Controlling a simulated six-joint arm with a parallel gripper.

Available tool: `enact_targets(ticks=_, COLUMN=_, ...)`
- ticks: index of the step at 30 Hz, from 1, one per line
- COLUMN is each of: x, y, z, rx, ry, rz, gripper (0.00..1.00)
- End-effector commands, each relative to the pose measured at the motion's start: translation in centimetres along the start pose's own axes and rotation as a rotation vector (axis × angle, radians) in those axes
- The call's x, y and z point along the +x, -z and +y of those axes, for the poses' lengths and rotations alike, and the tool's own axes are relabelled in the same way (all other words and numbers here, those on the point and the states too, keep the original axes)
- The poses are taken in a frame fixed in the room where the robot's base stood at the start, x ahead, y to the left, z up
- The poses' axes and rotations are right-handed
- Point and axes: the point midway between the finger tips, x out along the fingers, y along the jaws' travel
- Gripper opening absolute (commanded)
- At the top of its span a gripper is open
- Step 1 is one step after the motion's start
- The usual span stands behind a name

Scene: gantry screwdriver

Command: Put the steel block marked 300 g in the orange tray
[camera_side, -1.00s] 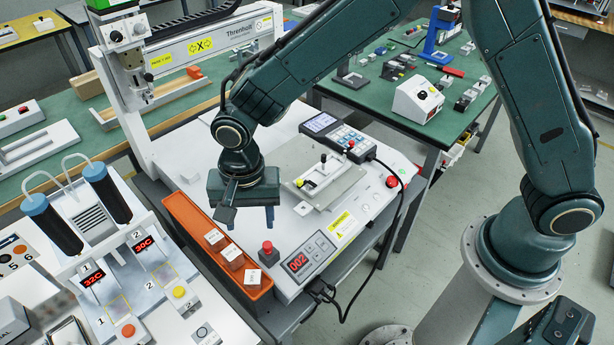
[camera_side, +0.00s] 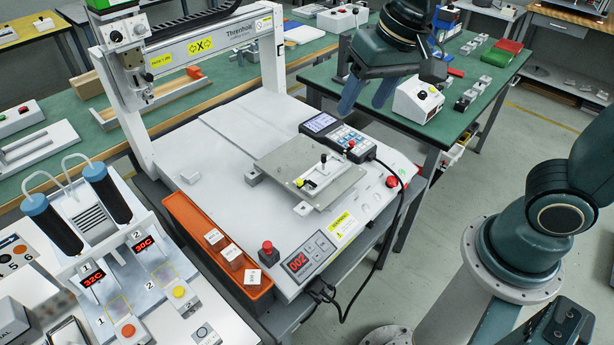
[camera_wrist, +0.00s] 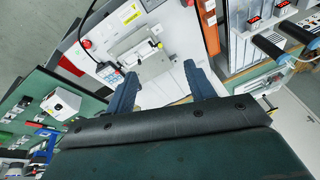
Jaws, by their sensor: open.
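The orange tray (camera_side: 180,215) lies along the left front of the white gantry machine. It also shows in the wrist view (camera_wrist: 210,35). Several pieces with white labels, such as the labelled piece (camera_side: 231,252), sit in it; the labels are too small to read. Small grey metal blocks, such as the grey block (camera_side: 461,103), stand on the right green table. I cannot tell which block is marked 300 g. My gripper (camera_side: 368,98) is open and empty, high near the left edge of that table. Its two fingers also show apart in the wrist view (camera_wrist: 163,88).
The gantry machine's bed carries a grey plate with a fixture (camera_side: 310,178) and a keypad pendant (camera_side: 340,135) with a trailing cable. A white box with a black knob (camera_side: 417,100) stands near my gripper. The gantry column (camera_side: 120,80) rises at the left.

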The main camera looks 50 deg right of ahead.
Motion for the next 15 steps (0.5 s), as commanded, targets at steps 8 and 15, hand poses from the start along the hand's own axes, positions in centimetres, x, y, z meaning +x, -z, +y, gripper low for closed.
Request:
enact_targets(ticks=8, x=-3.8, y=-3.0, z=4.8, rx=-0.123, ry=0.0, rz=0.09, gripper=0.54)
enact_targets(ticks=15, x=-5.5, y=-6.2, z=8.0, rx=-0.23, ry=-0.021, rz=0.159, gripper=0.54)
